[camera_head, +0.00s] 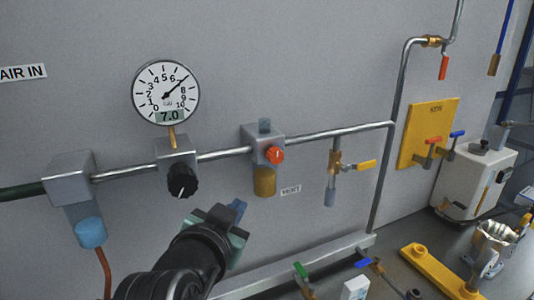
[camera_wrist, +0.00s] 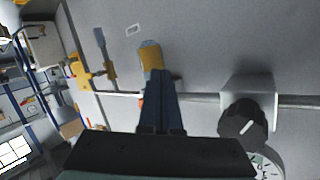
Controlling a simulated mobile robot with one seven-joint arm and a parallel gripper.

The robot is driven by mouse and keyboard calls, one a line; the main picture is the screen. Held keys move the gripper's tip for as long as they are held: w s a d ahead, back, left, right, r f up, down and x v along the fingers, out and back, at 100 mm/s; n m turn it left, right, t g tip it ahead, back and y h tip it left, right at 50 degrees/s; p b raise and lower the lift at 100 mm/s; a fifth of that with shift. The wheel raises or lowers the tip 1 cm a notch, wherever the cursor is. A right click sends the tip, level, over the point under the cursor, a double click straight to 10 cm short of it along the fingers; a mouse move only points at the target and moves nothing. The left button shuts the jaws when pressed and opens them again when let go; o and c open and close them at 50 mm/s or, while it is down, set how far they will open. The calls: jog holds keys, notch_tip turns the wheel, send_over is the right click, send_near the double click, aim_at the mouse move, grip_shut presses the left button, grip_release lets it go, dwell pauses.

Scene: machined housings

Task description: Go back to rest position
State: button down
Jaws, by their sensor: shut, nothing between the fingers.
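My gripper (camera_head: 236,212) is in the lower middle of the head view, in front of the wall below the pipe run. It is shut and empty. In the wrist view its blue fingers (camera_wrist: 162,108) lie together, pointing toward the unit with the amber bowl (camera_wrist: 150,58). In the head view that amber bowl (camera_head: 264,182) hangs under a grey block with a red-orange knob (camera_head: 275,155), up and right of my gripper. The black regulator knob (camera_head: 182,181) is up and left of my gripper. The gauge (camera_head: 166,92) above it reads 7.0.
A yellow-handled valve (camera_head: 366,165) hangs from the pipe at right. A filter with a blue bowl (camera_head: 90,231) is at left. A yellow panel (camera_head: 427,134), a white box (camera_head: 476,178) and a yellow bar (camera_head: 438,270) stand farther right. The upper wall is mostly bare.

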jog(key=s+d+r+n+t+y, duration=0.1)
jog(key=s+d+r+n+t, duration=0.2)
jog(key=r, duration=0.7)
jog(key=s+r+t+y, duration=0.1)
jog(key=s+r+t, duration=0.25)
jog(key=r, duration=0.65)
jog(key=s+d+r+n+t, duration=0.2)
jog(key=s+r+t, duration=0.4)
jog(key=s+r, duration=0.4)
jog(key=shift+s+r+n+y, duration=0.3)
jog(key=shift+r+n+y, duration=0.1)
jog(key=shift+r, duration=0.05)
